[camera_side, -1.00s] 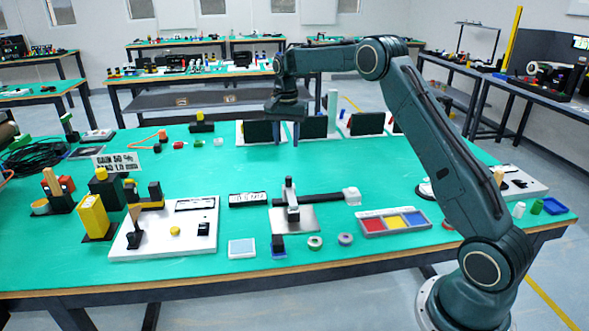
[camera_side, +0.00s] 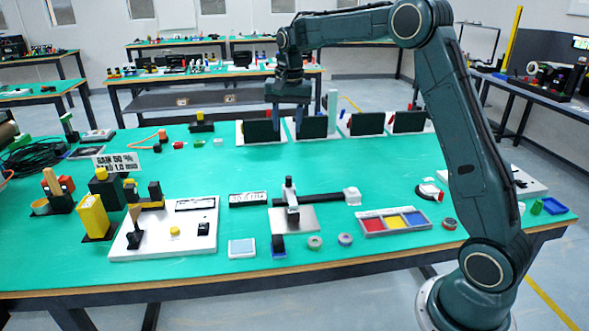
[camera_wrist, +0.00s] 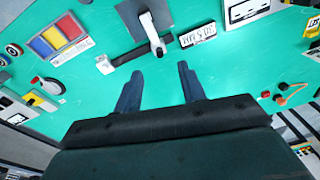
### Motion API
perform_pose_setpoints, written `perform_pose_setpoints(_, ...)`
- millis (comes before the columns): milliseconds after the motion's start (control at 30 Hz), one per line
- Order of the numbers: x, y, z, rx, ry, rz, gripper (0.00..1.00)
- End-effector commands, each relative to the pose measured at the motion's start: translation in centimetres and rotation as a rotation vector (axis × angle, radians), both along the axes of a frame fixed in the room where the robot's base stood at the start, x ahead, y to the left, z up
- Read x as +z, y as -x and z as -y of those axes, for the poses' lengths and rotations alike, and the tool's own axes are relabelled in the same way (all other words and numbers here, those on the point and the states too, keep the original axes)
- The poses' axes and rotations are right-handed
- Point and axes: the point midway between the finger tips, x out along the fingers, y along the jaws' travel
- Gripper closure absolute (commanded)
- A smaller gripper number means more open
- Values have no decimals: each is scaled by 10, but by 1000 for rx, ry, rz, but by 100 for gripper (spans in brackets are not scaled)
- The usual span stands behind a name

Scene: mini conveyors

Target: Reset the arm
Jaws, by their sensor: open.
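My gripper (camera_side: 287,118) hangs from my dark green arm over the back of the green table, in front of the dark upright panels. Its fingers point down and stand apart with nothing between them. In the wrist view my gripper (camera_wrist: 158,84) is open and empty, with bare green table surface (camera_wrist: 158,95) beyond the fingers. Whether the fingertips touch anything at the back of the table cannot be told from the side view.
Several dark panels (camera_side: 367,123) stand along the back edge. Mid-table are a grey plate with a T-shaped device (camera_side: 310,221), a red, yellow and blue tray (camera_side: 396,232) and a white control board (camera_side: 150,246). Green surface between these and the panels is largely clear.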

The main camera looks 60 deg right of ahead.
Motion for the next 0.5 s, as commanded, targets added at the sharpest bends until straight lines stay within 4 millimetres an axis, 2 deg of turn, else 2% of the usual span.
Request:
perform_pose_setpoints(33,11,9,-8,28,6,14,60)
perform_pose_setpoints(200,36,36,-31,126,25,50,60)
perform_pose_setpoints(500,67,93,-68,297,62,115,60)
